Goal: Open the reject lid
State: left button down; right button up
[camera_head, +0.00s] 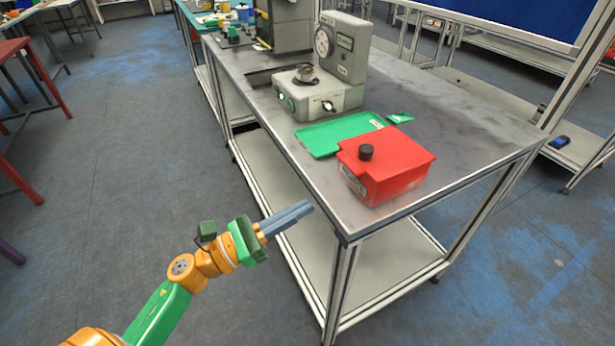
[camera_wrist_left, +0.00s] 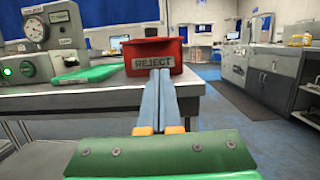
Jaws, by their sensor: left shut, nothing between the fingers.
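The red reject box (camera_head: 380,181) sits near the front corner of the grey table (camera_head: 465,160). Its red lid (camera_head: 405,158) lies closed on top, with a dark round knob (camera_head: 365,152). In the left wrist view the box (camera_wrist_left: 152,63) shows a REJECT label facing my gripper. My left gripper (camera_head: 308,207) is shut and empty, off the table's front edge, short of the box and apart from it. Its fingers also show in the left wrist view (camera_wrist_left: 160,75), pointing at the box. My right gripper is in neither view.
A green tray (camera_head: 338,134) lies just behind the box, with a small green piece (camera_head: 400,118) beside it. A grey machine with a dial (camera_head: 340,60) stands farther back. The table's right side is clear.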

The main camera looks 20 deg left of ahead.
aim_at(363, 177)
pick_arm(q)
jog(key=p+x, duration=0.1)
jog(key=x, duration=0.2)
jog(key=p+x, duration=0.1)
jog(key=x, duration=0.1)
jog(key=r+p+x, duration=0.1)
jog(key=x, duration=0.2)
jog(key=shift+d+p, duration=0.35)
jog(key=shift+d, duration=0.1)
jog(key=shift+w+d, duration=0.4)
jog(key=shift+d, duration=0.05)
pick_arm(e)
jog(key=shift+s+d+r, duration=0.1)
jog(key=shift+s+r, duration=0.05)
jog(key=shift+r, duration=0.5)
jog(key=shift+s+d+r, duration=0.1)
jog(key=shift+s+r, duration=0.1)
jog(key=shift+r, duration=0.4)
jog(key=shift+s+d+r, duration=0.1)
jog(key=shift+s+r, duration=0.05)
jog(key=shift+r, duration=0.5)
pick_arm(q)
jog(key=shift+r, duration=0.15)
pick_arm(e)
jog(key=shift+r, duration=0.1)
